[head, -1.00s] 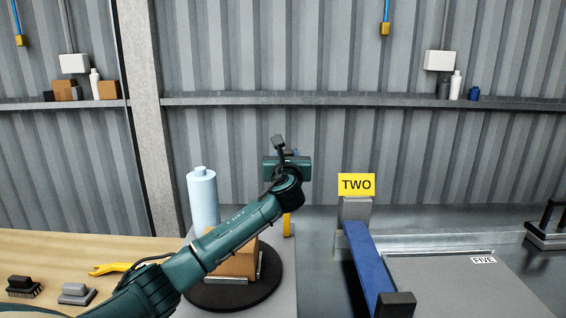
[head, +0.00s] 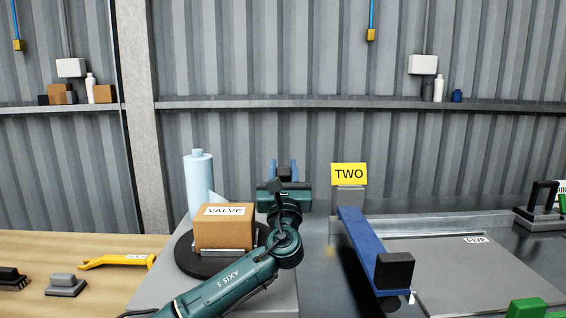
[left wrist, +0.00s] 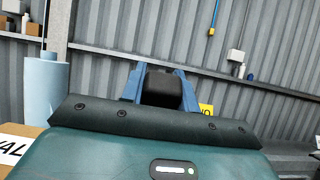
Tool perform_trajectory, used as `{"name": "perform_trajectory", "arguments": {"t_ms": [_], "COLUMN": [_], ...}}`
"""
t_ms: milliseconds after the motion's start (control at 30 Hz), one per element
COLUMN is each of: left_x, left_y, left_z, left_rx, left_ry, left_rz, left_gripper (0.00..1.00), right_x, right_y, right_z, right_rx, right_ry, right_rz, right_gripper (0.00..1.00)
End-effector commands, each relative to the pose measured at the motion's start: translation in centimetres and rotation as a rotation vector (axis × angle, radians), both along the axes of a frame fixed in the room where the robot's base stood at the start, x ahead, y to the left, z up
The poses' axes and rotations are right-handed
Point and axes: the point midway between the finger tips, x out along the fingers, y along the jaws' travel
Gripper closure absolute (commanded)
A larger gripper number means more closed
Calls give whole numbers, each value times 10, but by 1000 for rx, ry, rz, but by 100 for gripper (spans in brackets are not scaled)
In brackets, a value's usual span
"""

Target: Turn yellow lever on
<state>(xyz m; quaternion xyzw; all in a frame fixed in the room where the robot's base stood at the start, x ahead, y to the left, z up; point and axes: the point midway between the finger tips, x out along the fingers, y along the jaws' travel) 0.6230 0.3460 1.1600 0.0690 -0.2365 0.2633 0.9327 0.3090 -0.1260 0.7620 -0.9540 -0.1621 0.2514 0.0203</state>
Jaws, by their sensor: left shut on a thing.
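My left gripper (head: 284,171) is raised at the middle of the head view, its blue fingers pointing up and away. In the left wrist view its fingers (left wrist: 160,80) are shut on a black grip (left wrist: 161,89). The yellow lever's bar cannot be made out; my left arm covers the area below the gripper. A faint yellow patch on the steel right of my arm looks like a reflection. My right gripper does not show.
A blue lever (head: 362,240) with a black end stands right of my arm, by a yellow TWO sign (head: 349,174). A VALVE box (head: 224,232) on a black disc and a pale blue bottle (head: 200,188) stand left. A yellow tool (head: 118,261) lies on the bench.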

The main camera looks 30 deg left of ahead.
Motion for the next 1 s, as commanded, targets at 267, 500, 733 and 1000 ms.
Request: {"name": "perform_trajectory", "arguments": {"t_ms": [267, 500, 733, 1000], "left_x": [-22, -29, -29, -29], "left_y": [-15, -18, -19, -19], "left_z": [-13, -17, -17, -18], "left_rx": [3, 3, 4, 5], "left_ry": [-13, -16, -18, -17], "left_rz": [-3, -3, -3, -4], "left_gripper": [100, 100, 100, 61], "right_x": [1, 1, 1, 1], "right_y": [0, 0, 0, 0], "right_z": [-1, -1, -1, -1], "right_rx": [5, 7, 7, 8], "right_ry": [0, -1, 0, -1], "right_rz": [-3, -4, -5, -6], "right_gripper": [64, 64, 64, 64]}}
